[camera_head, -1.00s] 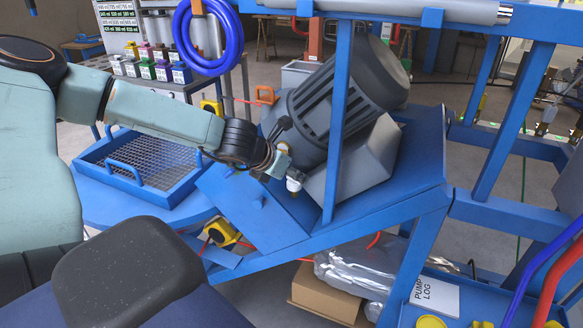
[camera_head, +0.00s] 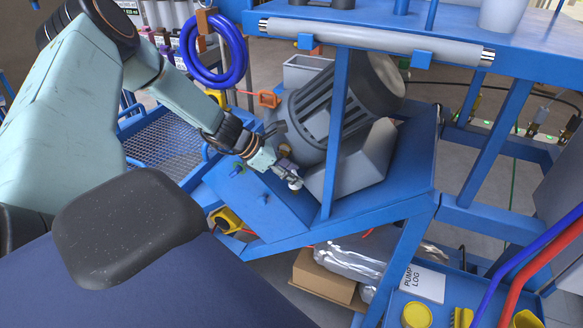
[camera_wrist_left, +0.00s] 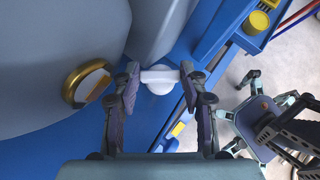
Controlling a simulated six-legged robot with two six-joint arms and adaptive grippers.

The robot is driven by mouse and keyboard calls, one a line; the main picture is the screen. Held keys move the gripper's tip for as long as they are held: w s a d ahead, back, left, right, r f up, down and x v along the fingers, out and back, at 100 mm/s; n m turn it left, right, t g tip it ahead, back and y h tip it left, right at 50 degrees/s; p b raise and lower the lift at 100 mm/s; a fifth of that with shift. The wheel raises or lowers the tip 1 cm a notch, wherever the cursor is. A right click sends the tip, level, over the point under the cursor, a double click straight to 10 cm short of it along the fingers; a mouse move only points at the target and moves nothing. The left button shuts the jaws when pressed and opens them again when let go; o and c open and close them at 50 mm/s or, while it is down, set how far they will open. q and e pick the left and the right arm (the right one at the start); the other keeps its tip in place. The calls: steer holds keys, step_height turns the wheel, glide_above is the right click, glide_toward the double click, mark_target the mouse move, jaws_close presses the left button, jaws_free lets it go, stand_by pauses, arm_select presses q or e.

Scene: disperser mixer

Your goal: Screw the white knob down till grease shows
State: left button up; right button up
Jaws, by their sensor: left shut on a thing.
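The white knob (camera_head: 295,184) is small and sits low beside the grey ribbed motor (camera_head: 318,112), above the blue sloped frame. In the left wrist view the white knob (camera_wrist_left: 158,77) shows as a round body with a flat bar across it. My left gripper (camera_head: 288,174) comes in from the upper left and is at the knob. In the left wrist view its two fingers (camera_wrist_left: 159,82) are shut on the knob's bar, one on each side. What lies under the knob is hidden. My right gripper is not in view.
A brass ring (camera_wrist_left: 88,82) on the motor side is close to the left finger. A blue upright (camera_head: 336,140) stands right of the knob. A blue mesh tray (camera_head: 206,160) is behind my arm. A hose coil (camera_head: 222,78) hangs above.

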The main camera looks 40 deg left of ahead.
arm_select(q)
steer(key=shift+a+m+h, duration=0.1)
steer(key=shift+m+h, duration=0.2)
steer(key=shift+m, duration=0.2)
steer(key=o, duration=1.1)
steer(key=shift+o, duration=0.2)
